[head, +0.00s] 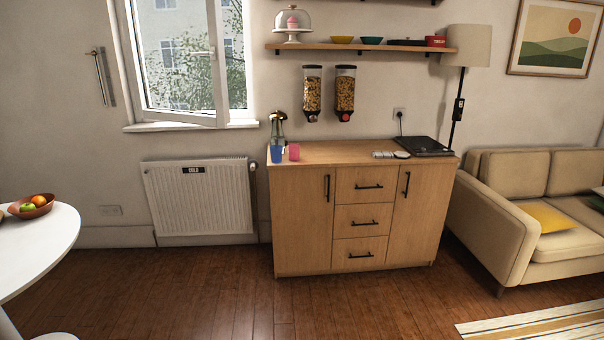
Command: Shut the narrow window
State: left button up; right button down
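The narrow window (218,110) is in the upper left of the head view, above the radiator. Its white sash stands open, swung into the room, with its lower edge over the sill. A white handle (203,53) sits on the sash's upright frame. Trees and a building show through the glass. Neither of my grippers is in view.
A white radiator (198,200) hangs below the white sill (160,127). A wooden cabinet (362,205) stands to its right, with a bottle, a blue cup (277,154) and a pink cup (294,152) near its left end. A white round table (45,240) is at left. The floor (190,285) in front is clear.

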aim_at(145, 108)
jog(key=i+l+u, duration=0.15)
jog(key=i+u, duration=0.25)
jog(key=i, duration=1)
jog(key=i+j, duration=0.15)
jog(key=i, duration=0.25)
jog(key=i+j, duration=0.15)
jog(key=i, duration=0.3)
jog(key=i+j, duration=0.15)
jog(key=i, duration=0.25)
